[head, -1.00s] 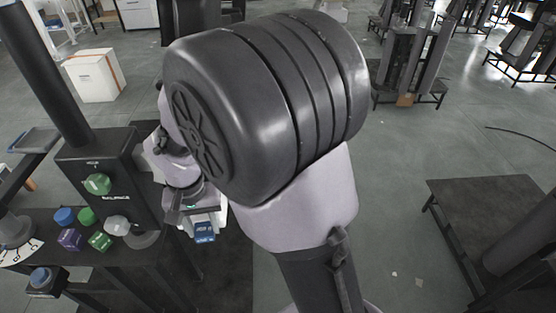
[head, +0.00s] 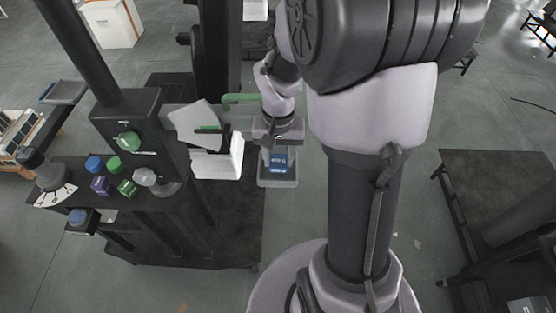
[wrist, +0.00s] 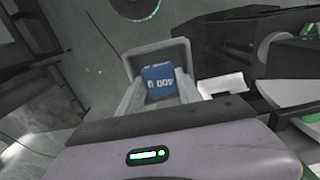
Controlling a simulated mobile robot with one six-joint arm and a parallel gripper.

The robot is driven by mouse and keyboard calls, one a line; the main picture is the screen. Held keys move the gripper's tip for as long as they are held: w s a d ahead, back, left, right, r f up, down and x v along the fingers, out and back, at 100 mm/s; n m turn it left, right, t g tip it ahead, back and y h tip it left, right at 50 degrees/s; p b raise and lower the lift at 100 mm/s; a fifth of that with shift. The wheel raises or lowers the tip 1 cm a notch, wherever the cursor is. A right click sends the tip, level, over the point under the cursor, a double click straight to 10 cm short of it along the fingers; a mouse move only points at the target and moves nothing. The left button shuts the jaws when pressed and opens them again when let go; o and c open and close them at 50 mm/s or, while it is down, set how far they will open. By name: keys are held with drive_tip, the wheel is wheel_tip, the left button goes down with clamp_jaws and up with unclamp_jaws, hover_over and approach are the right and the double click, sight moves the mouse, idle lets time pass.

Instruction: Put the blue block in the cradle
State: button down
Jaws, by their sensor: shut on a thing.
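My gripper (head: 276,153) is shut on the blue block (head: 278,166), which has white lettering on its face. In the head view the block shows against a grey, open-topped, tray-like cradle (head: 277,183). In the wrist view the block (wrist: 160,80) shows between grey side pieces, with a grey wall (wrist: 157,54) behind it. I cannot tell whether the block touches the cradle floor or hangs above it. My wrist housing hides the near part of the wrist view.
A white open box (head: 218,163) with a tilted grey panel (head: 196,126) stands just left of my gripper. Further left, a dark console (head: 125,115) has a green button (head: 128,141). Purple (head: 101,186) and green (head: 127,188) blocks sit on the shelf.

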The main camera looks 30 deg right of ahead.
wheel_tip(320, 180, down, 2)
drive_tip(key=shift+w, duration=0.15)
drive_tip(key=c, duration=1.1)
unclamp_jaws()
drive_tip(key=shift+f, duration=0.15)
